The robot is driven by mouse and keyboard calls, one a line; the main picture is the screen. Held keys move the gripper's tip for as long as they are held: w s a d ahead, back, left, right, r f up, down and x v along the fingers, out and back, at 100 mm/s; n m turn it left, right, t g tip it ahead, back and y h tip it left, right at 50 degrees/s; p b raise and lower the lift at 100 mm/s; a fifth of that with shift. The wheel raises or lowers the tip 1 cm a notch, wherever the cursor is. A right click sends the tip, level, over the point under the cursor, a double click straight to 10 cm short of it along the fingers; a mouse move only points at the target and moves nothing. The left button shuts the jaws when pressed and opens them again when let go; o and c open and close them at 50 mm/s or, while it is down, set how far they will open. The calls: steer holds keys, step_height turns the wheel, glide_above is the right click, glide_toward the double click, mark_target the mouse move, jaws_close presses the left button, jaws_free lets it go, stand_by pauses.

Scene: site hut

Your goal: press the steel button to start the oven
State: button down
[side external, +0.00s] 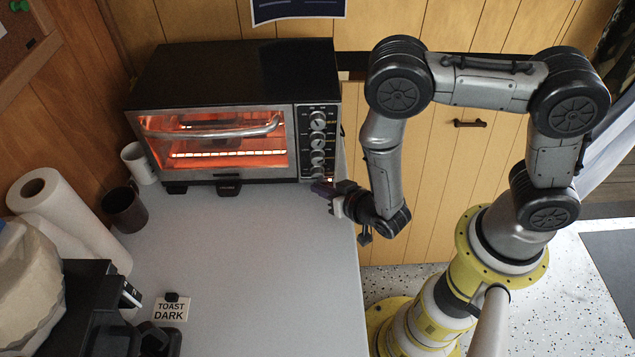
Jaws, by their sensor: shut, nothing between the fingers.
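The toaster oven (240,120) stands at the back of the grey counter, with a black top and a glass door. Its inside glows orange behind the glass. Its control panel (302,130) is on the right side of the front, with a column of round steel-rimmed knobs (318,140). The steel button cannot be told apart clearly from the controls low on the panel. My gripper (321,187) is shut and empty, with its fingertips at the panel's lower end. I cannot tell whether they touch it.
A white mug (138,162), a dark mug (124,210) and a paper towel roll (70,215) stand on the left. A black appliance (75,310) and a "TOAST DARK" card (171,309) are at the front left. The counter's middle (250,270) is clear.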

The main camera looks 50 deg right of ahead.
stand_by(0.3)
steer(key=shift+s+a, duration=0.55)
steer(key=shift+a, duration=0.1)
steer(key=shift+s+a, duration=1.7)
steer(key=shift+s, duration=0.1)
